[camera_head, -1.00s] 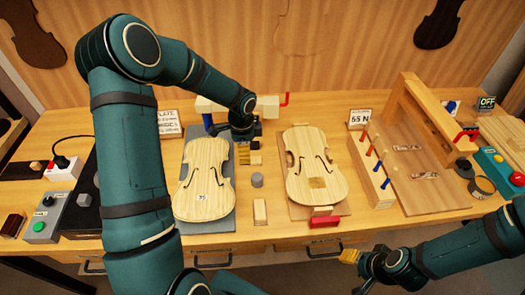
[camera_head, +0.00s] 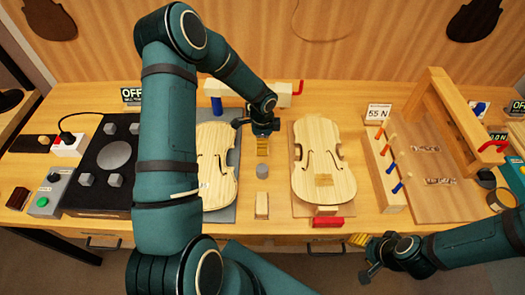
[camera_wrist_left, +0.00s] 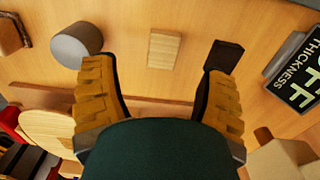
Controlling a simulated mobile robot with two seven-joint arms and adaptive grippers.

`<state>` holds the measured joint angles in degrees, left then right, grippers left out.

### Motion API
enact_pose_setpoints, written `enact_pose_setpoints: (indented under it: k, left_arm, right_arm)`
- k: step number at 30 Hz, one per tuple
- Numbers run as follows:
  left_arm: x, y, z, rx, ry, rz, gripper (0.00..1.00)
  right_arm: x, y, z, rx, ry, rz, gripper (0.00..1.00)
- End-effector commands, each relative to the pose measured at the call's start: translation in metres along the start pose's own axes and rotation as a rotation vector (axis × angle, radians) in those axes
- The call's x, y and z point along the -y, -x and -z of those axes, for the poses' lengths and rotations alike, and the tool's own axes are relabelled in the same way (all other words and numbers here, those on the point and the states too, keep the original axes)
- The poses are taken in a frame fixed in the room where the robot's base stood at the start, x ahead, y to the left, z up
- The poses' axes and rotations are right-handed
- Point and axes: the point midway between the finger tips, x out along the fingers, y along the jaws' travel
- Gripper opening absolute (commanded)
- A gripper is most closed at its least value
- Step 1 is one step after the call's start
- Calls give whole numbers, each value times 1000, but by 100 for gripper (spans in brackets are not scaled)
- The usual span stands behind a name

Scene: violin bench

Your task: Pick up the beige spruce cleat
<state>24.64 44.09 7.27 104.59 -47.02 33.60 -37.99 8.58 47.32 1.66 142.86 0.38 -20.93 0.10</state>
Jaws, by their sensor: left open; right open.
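The beige spruce cleat (camera_wrist_left: 164,48) appears in the left wrist view as a small pale rectangular block lying flat on the bench. It lies between the fingertip directions of my left gripper (camera_wrist_left: 152,75), which is open and empty, with a gap to the cleat. In the head view my left gripper (camera_head: 262,147) points down between the two violin bodies, and I cannot make out the cleat under it. My right gripper (camera_head: 363,256) is open and empty in front of the bench's front edge.
In the wrist view a grey cylinder (camera_wrist_left: 77,45) is left of the cleat and a dark block (camera_wrist_left: 222,56) right of it. Violin bodies (camera_head: 217,165) (camera_head: 322,165) flank the left gripper. A wooden block (camera_head: 262,205) stands near the front edge.

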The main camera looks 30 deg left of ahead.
Motion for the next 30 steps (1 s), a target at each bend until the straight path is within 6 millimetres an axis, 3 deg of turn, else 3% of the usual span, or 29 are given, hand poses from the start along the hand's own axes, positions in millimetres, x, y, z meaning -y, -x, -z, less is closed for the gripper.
enact_pose_setpoints:
  k: [12, 21, 27, 30]
  left_arm:
    - [3, -49, 0, 0, 2, -2, 73]
    - [4, -52, 0, 0, 1, 0, 73]
    - [4, -52, 0, 0, 1, 0, 25]
    - [4, -52, 0, 0, 1, 0, 24]
  right_arm:
    - [0, 2, 0, 0, 0, 0, 48]
    - [0, 2, 0, 0, 0, 0, 48]
    - [0, 2, 0, 0, 0, 0, 48]
    - [1, 2, 0, 0, 0, 0, 48]
